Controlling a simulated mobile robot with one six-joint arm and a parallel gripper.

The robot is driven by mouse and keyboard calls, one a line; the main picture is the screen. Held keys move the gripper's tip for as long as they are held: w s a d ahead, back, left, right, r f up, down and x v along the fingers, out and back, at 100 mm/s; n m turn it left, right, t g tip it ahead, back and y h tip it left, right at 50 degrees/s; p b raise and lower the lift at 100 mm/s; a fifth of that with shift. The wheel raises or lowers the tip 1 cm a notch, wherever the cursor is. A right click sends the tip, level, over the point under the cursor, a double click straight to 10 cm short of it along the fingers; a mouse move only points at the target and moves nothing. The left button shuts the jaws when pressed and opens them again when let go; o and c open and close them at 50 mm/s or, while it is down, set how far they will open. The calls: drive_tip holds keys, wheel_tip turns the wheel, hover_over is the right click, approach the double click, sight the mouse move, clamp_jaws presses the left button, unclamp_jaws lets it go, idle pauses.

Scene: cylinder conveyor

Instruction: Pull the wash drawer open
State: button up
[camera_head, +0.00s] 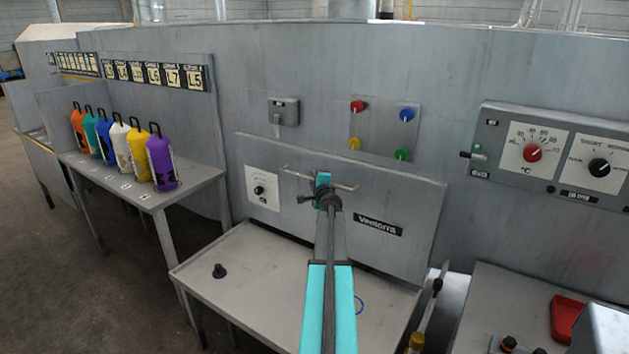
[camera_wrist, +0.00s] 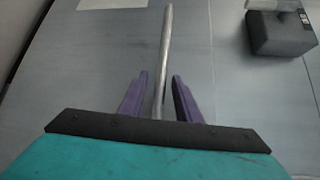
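The wash drawer (camera_head: 405,205) is a wide grey front panel with a "Ventorra" label and a small dial plate. It looks flush with the machine. Its metal bar handle (camera_head: 345,187) sticks out near the upper middle. My gripper (camera_head: 323,182) is in front of it at the handle and hides the bar's middle. In the wrist view the handle (camera_wrist: 166,40) runs lengthwise between the two purple fingers of my gripper (camera_wrist: 160,75). The fingers stand apart with a gap visible on each side of the bar, so the gripper is open around it.
A grey table (camera_head: 235,265) with a small black knob (camera_head: 219,271) lies below the drawer. Several coloured bottles stand on a shelf (camera_head: 150,197) at left. A control panel (camera_head: 555,150) and a red object (camera_head: 567,317) are at right.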

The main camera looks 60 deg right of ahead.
clamp_jaws()
drive_tip(key=shift+a, duration=0.1)
